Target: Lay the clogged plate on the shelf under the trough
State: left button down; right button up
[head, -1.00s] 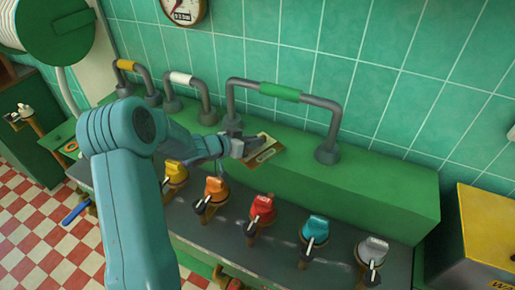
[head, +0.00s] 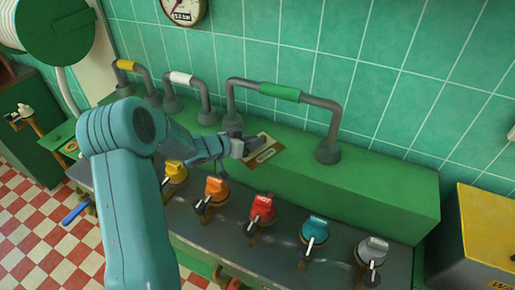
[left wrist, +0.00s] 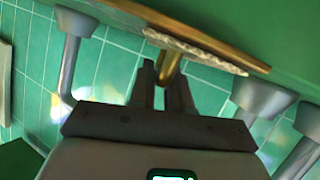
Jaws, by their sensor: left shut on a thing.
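The plate (head: 267,153) is a small tan and brass piece in the head view, over the green ledge top between the legs of the green-banded pipe. My left gripper (head: 245,147) is at its left end. In the left wrist view, the gripper (left wrist: 163,80) is shut on a short brass stub below the plate (left wrist: 190,32), which has a pale, rough crust along it. The gripper hides part of the plate in the head view. I cannot tell whether the plate touches the ledge. No trough or shelf is clearly recognisable. My right gripper is not in view.
Grey pipe arches with yellow, white and green (head: 280,91) bands stand on the green ledge (head: 375,190). Several coloured valves, including a red one (head: 262,208), line the grey front strip. A yellow box (head: 490,225) stands at the right. The ledge's right end is clear.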

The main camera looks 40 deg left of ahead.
pick_arm(q)
jog(key=shift+r, duration=0.1)
notch_tip(320, 180, up, 10)
jog(key=p, duration=0.1)
dwell(0.4)
